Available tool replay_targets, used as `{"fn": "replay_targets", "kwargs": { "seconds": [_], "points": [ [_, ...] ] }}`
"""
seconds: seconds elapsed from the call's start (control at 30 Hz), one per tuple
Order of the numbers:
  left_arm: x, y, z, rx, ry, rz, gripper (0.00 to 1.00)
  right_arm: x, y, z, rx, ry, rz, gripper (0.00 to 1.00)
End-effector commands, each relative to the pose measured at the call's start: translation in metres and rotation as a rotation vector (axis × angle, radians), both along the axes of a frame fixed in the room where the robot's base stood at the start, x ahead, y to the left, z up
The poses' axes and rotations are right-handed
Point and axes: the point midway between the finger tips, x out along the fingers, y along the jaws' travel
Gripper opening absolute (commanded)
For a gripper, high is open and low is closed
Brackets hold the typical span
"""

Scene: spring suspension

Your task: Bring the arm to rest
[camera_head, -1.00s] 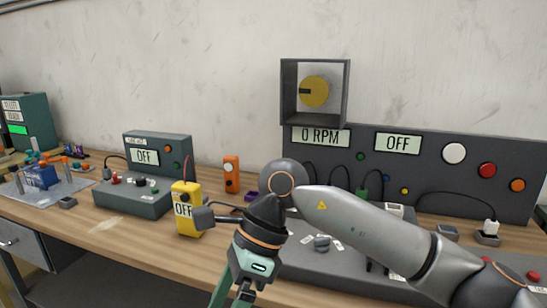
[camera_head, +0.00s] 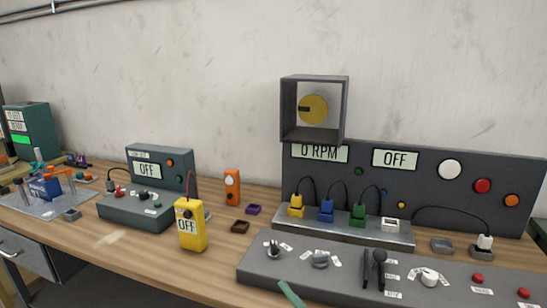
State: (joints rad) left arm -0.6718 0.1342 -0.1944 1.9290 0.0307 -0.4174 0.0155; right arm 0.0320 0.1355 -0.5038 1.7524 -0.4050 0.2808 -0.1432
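The grey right arm no longer shows in the head view. Only a thin green piece at the bottom edge remains, and it looks like part of my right gripper (camera_head: 290,293). Its fingers are cut off by the frame, so I cannot tell whether they are open or shut. It appears in front of the edge of the grey control console (camera_head: 258,270). My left gripper is not in view.
A yellow meter reading OFF (camera_head: 192,228) stands on the wooden bench (camera_head: 130,262). A grey device reading OFF (camera_head: 140,207) and an orange device (camera_head: 232,187) stand nearby. The back panel (camera_head: 430,160) reads 0 RPM and OFF. The bench front left of the console is clear.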

Motion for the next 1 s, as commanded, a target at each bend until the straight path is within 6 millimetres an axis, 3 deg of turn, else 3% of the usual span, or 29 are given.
{"fn": "replay_targets", "kwargs": {
  "seconds": [0.03, 0.17, 0.3, 0.43, 0.53, 0.67, 1.0],
  "points": [
    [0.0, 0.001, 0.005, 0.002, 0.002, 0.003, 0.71, -0.003, -0.02, -0.03, 0.032, 0.147, -0.054, 0.88],
    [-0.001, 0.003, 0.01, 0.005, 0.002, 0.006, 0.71, -0.025, -0.068, -0.11, 0.111, 0.504, -0.188, 0.88],
    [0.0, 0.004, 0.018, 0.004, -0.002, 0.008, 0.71, -0.077, -0.115, -0.189, 0.181, 0.857, -0.323, 0.88],
    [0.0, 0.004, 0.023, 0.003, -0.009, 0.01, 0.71, -0.132, -0.145, -0.239, 0.226, 1.11, -0.421, 0.88],
    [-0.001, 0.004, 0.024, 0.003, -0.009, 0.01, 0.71, -0.165, -0.159, -0.261, 0.251, 1.238, -0.471, 0.88],
    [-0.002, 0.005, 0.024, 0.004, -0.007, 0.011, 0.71, -0.188, -0.167, -0.274, 0.264, 1.32, -0.504, 0.88],
    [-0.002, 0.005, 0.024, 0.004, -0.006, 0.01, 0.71, -0.19, -0.168, -0.276, 0.265, 1.33, -0.508, 0.88]
  ]
}}
